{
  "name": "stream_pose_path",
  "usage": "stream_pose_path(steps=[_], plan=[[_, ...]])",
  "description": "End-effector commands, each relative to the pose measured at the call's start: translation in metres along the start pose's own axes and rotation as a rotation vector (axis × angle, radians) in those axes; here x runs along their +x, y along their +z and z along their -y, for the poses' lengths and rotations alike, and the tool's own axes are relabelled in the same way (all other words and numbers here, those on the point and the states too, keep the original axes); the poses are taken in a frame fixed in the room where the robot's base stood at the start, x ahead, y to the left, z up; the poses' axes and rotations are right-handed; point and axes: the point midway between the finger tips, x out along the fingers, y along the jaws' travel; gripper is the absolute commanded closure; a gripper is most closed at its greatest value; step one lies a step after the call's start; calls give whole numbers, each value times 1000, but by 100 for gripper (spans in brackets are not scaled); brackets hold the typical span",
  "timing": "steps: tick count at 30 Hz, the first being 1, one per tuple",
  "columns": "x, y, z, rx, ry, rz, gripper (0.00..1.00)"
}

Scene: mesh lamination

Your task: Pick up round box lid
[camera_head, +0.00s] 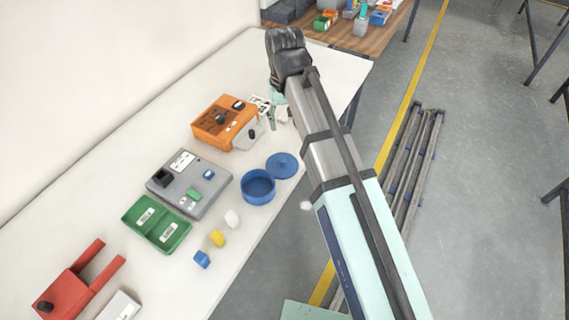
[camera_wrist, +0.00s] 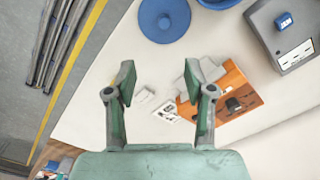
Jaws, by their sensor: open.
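The round blue lid (camera_head: 282,165) lies flat on the white table beside the round blue box (camera_head: 258,188), which stands open. In the wrist view the lid (camera_wrist: 165,17) is at the top, cut off by the frame edge, with part of the box (camera_wrist: 219,3) to its right. My gripper (camera_wrist: 160,80) is open and empty; its two fingers point toward the lid but are apart from it. In the head view my gripper (camera_head: 277,112) is partly hidden by my arm, over the table farther back than the lid.
An orange box (camera_head: 214,112) stands near the gripper. A grey case (camera_head: 178,190), green tray (camera_head: 150,240), several small coloured blocks and a red forked part (camera_head: 65,295) are nearer. The table's right edge (camera_head: 262,225) runs close to the box and lid.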

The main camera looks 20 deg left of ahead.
Motion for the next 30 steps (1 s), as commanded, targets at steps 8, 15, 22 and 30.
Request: stream_pose_path(steps=[8,15,22,30], plan=[[3,2,10,-14,0,2,47],[40,3,9,-14,0,3,47],[75,2,9,-14,0,3,47],[104,1,9,-14,0,1,47]])
